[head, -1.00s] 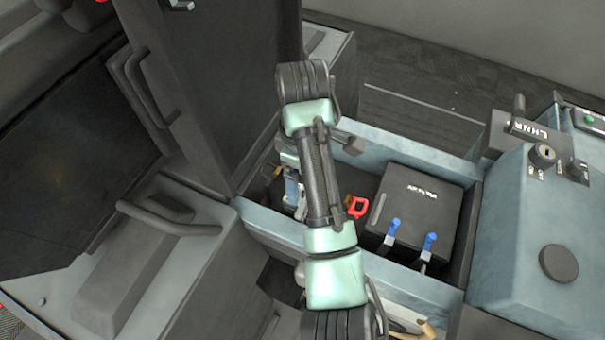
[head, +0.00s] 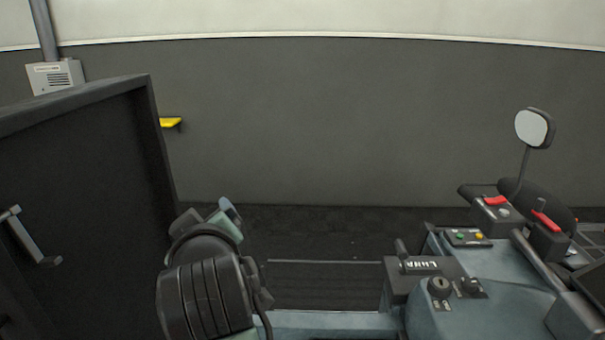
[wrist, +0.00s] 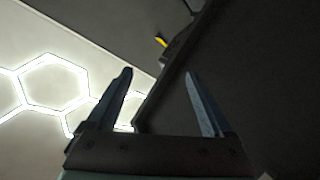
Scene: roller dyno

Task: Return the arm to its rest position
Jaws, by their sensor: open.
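My gripper (wrist: 158,75) shows in the wrist view with its two fingers spread wide apart and nothing between them. Beyond the fingers are a dark panel edge, a grey wall and bright ceiling lights, so the wrist camera looks upward. In the head view my arm rises at the lower left of centre, with a thick dark ribbed joint in front. The gripper itself cannot be made out there.
An upright dark panel (head: 85,200) with a handle (head: 33,238) stands left, close to my arm. The blue-grey machine console (head: 480,290) with levers and a mirror (head: 533,128) is at right. A yellow piece (head: 171,122) shows behind the panel. Floor between is clear.

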